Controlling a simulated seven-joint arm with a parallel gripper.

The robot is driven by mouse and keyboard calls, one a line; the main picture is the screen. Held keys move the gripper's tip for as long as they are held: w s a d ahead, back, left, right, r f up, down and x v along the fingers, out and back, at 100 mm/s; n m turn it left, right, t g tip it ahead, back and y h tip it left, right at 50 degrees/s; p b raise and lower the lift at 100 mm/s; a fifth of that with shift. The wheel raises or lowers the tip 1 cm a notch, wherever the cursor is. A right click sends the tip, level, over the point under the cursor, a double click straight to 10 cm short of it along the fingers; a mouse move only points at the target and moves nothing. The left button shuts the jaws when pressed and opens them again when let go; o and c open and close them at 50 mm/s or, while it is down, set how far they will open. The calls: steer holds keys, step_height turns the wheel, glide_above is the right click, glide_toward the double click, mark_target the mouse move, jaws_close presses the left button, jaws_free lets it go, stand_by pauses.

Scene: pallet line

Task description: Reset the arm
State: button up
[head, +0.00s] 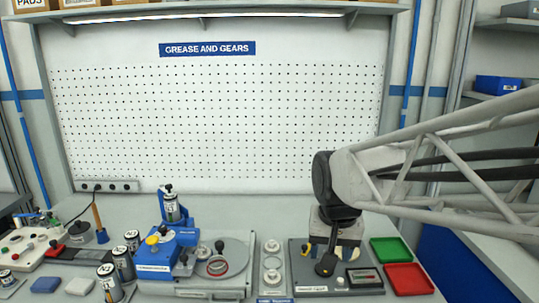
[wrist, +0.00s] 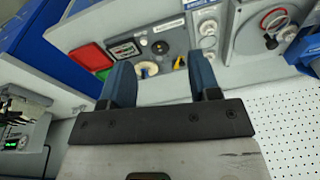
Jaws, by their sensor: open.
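My gripper (wrist: 163,75) is open in the wrist view, its two dark blue fingers apart at the left and right. Nothing is held between them. In the head view my arm reaches in from the right, and the gripper hangs over the grey panel (head: 296,262) at the right of the bench. That panel carries a gauge (head: 363,278), a black knob and small yellow parts, which also show beyond the fingers in the wrist view. The arm's end hides part of the panel in the head view. I cannot tell how high the fingertips are above it.
A green tray (head: 390,249) and a red tray (head: 409,279) lie right of the panel. A blue fixture (head: 178,250) holding a can, a round plate (head: 234,255) and several loose cans stand left. A pegboard (head: 215,120) closes off the back.

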steer(key=s+d+f, duration=0.1)
steer(key=s+d, duration=0.2)
steer(key=s, duration=0.4)
steer(key=s+d+f+n, duration=0.1)
steer(key=s+d, duration=0.2)
steer(key=s, duration=0.4)
steer(key=shift+d+f+t, duration=0.15)
steer(key=shift+f+t, duration=0.2)
steer(key=shift+t, duration=0.05)
